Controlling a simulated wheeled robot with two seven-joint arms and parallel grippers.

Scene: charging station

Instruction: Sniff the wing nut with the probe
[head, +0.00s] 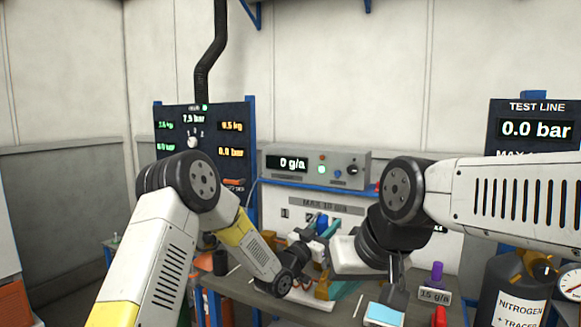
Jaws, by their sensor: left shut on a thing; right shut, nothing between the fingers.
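My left gripper (302,256) is over the bench in the middle of the head view, partly hidden by its own wrist. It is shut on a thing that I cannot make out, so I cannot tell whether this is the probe. The leak detector (318,166) behind reads 0 g/a. I cannot make out the wing nut among the crowded blue, teal and brass-coloured parts between the arms.
The bench (240,290) is crowded in the middle. At the right are a purple-topped piece (437,271), a small 15 g/a sign (434,295), a dark nitrogen bottle (515,293) and a gauge (570,283). Display panels (205,140) stand at the back left, with a TEST LINE board (535,130) at the right.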

